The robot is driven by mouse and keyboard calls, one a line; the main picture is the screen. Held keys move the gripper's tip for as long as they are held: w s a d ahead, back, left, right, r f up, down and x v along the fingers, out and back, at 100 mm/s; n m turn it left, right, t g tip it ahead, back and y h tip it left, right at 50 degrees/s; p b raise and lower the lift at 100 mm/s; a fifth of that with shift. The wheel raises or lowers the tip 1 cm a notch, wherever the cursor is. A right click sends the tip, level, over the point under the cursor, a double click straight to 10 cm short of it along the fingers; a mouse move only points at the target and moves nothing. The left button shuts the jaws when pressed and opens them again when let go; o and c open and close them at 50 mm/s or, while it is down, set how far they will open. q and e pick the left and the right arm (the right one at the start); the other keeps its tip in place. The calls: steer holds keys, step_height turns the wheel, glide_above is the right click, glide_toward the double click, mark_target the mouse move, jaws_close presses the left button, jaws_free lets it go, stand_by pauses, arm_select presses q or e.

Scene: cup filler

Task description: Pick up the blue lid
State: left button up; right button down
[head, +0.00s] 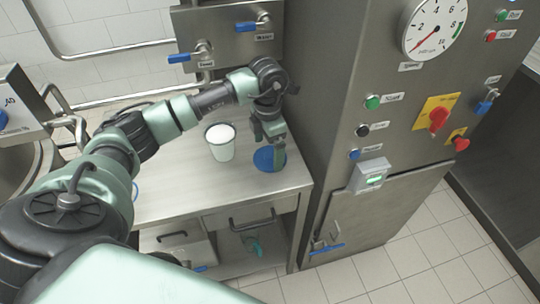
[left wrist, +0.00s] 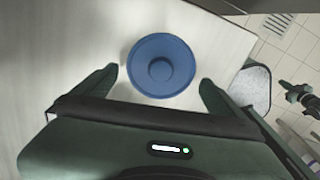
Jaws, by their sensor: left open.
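The blue lid (head: 264,160) lies flat on the steel table near its right end, partly hidden behind my gripper in the head view. In the left wrist view the round lid (left wrist: 161,66), with a raised middle, shows between and just beyond the fingertips. My left gripper (head: 273,142) points down above the lid. In the left wrist view the left gripper (left wrist: 156,80) is open, with one finger on each side and no visible contact with the lid. My right gripper is in neither view.
A pale cup (head: 222,150) with white contents stands on the table (head: 180,188), left of the lid. A tall steel cabinet (head: 335,60) with a gauge, buttons and a red switch (head: 437,118) rises close on the right. Blue-handled valves (head: 190,57) are on the panel behind.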

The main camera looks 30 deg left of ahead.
arm_select(q)
steer(key=shift+f, duration=0.95)
steer(key=c, duration=1.1)
steer(key=shift+r, duration=0.15)
